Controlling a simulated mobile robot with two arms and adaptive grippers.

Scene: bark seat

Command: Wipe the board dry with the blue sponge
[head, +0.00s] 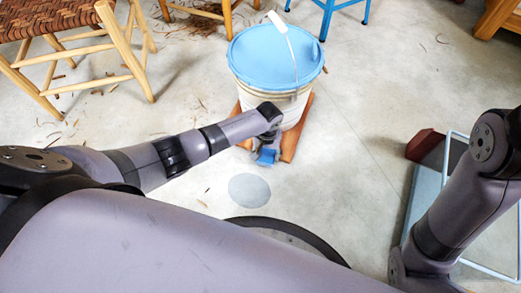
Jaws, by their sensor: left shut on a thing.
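My left arm reaches in from the left to the front of a white bucket (264,92). My left gripper (268,145) points down there and is shut on a small blue piece (267,157), which looks like the blue sponge. My arm's end hides part of it. It is low in front of the bucket; I cannot tell whether it touches anything. Reddish-brown wood (292,143) shows under and beside the bucket; it may be the board, but I cannot tell. My right arm stands at the right edge, its gripper out of view.
The bucket has a round blue lid (262,55) and a white handle grip (277,20). A woven stool (62,18) stands at the left. A grey disc (249,190) marks the floor.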

